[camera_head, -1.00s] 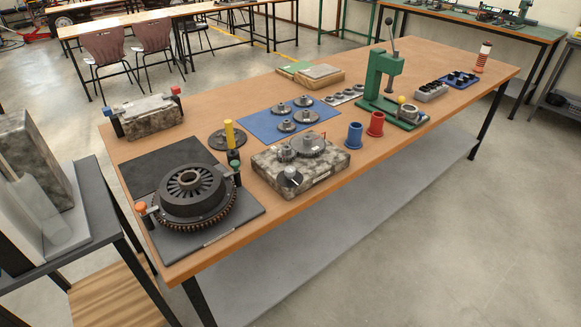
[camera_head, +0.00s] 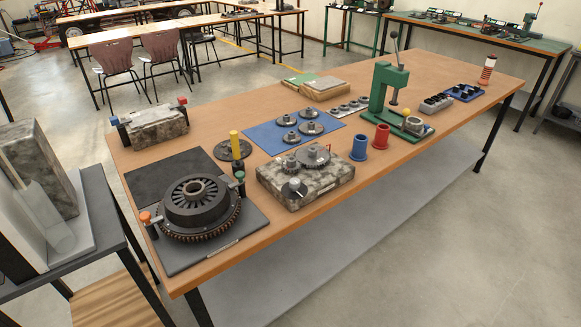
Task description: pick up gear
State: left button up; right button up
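Several grey metal gears (camera_head: 290,137) lie apart from each other on a blue mat (camera_head: 262,139) in the middle of the long brown workbench. A larger grey gear (camera_head: 315,155) sits on a speckled stone-like block (camera_head: 328,184), with smaller round parts beside it. A flat dark toothed disc (camera_head: 222,151) lies left of the blue mat. A big dark toothed ring assembly (camera_head: 200,208) sits on a black mat at the near left. Which gear the task means, I cannot tell. Neither of my grippers is in view.
A green arbor press (camera_head: 383,85) stands on the right half of the bench. Blue (camera_head: 359,147) and red (camera_head: 381,136) cups stand near the front edge. A grey side table (camera_head: 90,215) adjoins the left. Open floor lies in front.

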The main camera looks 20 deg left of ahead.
aim_at(288, 165)
jog(key=i+l+u, duration=0.1)
jog(key=u, duration=1.2)
jog(key=l+u, duration=0.75)
jog(key=l, duration=0.3)
jog(key=l+u, duration=0.4)
jog(key=l, duration=0.15)
jog(key=k+l+u, duration=0.2)
jog(key=l+u, duration=0.15)
jog(key=l, duration=0.1)
